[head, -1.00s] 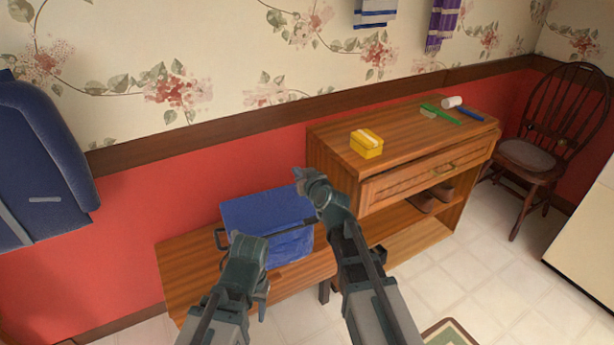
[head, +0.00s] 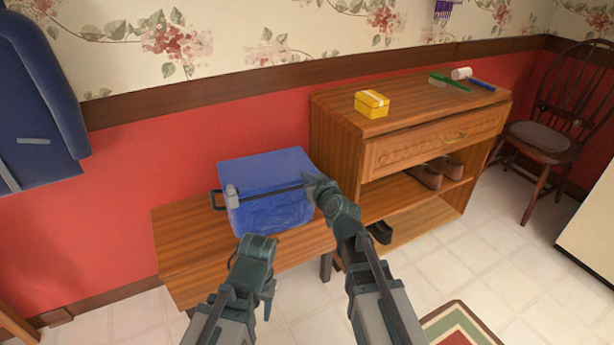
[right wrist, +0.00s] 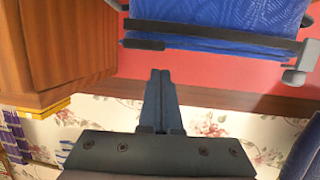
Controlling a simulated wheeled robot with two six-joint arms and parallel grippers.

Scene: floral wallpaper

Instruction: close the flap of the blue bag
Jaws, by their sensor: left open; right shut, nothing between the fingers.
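The blue bag (head: 268,213) sits on a low wooden bench. Its smooth blue flap (head: 262,170) shows behind a dark bar along the bag's front edge; I cannot tell whether it is raised or lies over the top. In the right wrist view the bag's crinkled blue side (right wrist: 220,14) fills the top, with the dark bar across it. My right gripper (head: 311,181) is shut and empty at the bag's right edge, near the bar's end; contact is unclear. It also shows in the right wrist view (right wrist: 160,78). My left gripper (head: 268,298) is open, in front of the bench, apart from the bag.
The bench (head: 185,245) has bare wood left of the bag. A wooden cabinet (head: 345,150) stands close on the right, with a yellow box (head: 371,104) on top and shoes on its shelf. The red wall is behind.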

